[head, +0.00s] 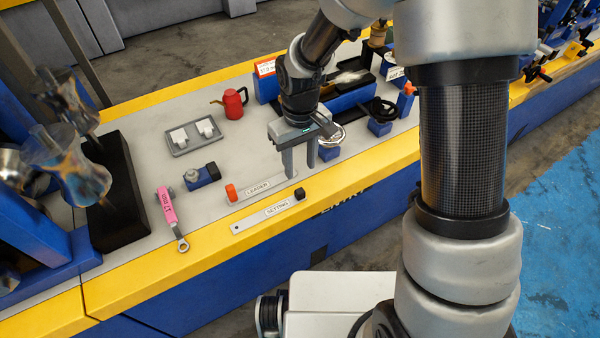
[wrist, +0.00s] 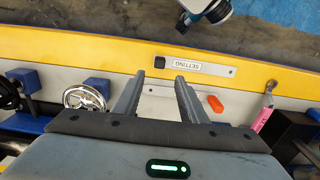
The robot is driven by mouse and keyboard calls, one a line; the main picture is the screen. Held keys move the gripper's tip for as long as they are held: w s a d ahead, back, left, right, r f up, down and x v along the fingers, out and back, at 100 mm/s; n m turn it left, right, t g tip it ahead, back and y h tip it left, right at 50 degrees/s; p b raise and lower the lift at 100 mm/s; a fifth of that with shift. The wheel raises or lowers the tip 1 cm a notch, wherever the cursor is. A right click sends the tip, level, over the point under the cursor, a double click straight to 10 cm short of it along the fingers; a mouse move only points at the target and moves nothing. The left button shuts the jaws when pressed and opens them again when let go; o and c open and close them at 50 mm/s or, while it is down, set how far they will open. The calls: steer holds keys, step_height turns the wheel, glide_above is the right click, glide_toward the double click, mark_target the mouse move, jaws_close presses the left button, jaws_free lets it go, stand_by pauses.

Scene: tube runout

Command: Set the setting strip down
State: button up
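The setting strip (head: 268,212) is a flat pale metal strip with a white "SETTING" label and a black block at its right end. My gripper (head: 301,170) is above the right end of the leader strip, apart from the setting strip. In the wrist view my gripper (wrist: 160,77) has its fingers spread with nothing held between them.
A pink-tagged wrench (head: 170,215) lies left of the strips. A blue block with a metal knob (head: 200,177), a grey tray (head: 194,136) and a red can (head: 232,103) stand behind. A chrome handwheel (wrist: 85,98) is beside my gripper.

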steer(key=s+d+r+m+t, duration=0.15)
steer(key=d+r, duration=0.25)
steer(key=r, duration=0.5)
steer(key=s+d+r+m+t, duration=0.1)
steer(key=s+d+r, duration=0.2)
steer(key=d+r, duration=0.35)
steer(key=s+d+r+m+t, duration=0.3)
steer(key=s+d+r+m, duration=0.1)
steer(key=s+r, duration=0.6)
steer(key=shift+s+d, duration=0.4)
steer(key=shift+s, duration=0.35)
